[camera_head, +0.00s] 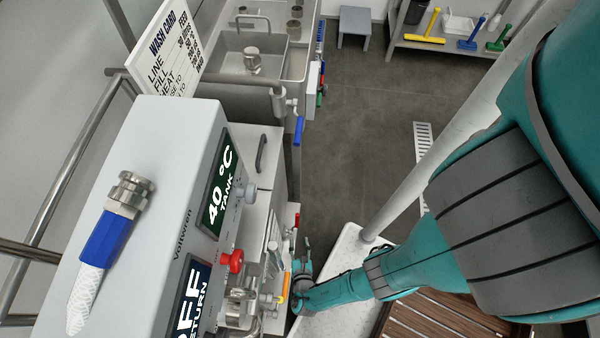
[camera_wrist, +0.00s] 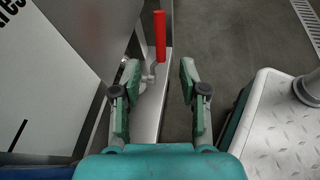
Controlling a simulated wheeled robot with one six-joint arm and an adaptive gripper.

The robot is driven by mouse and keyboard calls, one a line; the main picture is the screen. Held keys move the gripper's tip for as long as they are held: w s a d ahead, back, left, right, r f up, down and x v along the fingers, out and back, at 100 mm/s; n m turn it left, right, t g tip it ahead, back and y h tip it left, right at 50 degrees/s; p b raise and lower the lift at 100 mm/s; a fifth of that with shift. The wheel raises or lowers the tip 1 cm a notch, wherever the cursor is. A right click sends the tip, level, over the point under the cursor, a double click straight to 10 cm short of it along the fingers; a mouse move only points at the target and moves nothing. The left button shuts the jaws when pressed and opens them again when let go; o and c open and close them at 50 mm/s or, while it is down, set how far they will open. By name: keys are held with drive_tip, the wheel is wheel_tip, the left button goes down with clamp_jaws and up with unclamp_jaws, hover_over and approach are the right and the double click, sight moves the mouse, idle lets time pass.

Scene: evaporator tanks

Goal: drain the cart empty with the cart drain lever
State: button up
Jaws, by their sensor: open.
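A red-handled lever (camera_wrist: 160,36) stands upright on a metal valve fitting, low on the cart, in the wrist view. It shows small in the head view (camera_head: 297,219). No label on it is readable, so I cannot confirm that it is the drain lever. The grey cart (camera_head: 150,215) carries a display reading 40 °C TANK. My gripper (camera_wrist: 159,74) is open and empty; its fingers lie either side of the line to the lever, with the red handle beyond the fingertips. In the head view my gripper (camera_head: 306,248) is beside the cart's right side.
A yellow-handled lever (camera_head: 286,286) and a red knob (camera_head: 232,261) are close to my gripper. A blue-handled lever (camera_head: 298,131) hangs farther back below the sink (camera_head: 262,60). A pale plate (camera_wrist: 280,125) lies right of my gripper. Open floor lies beyond.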

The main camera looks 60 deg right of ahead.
drive_tip(key=shift+v, duration=1.35)
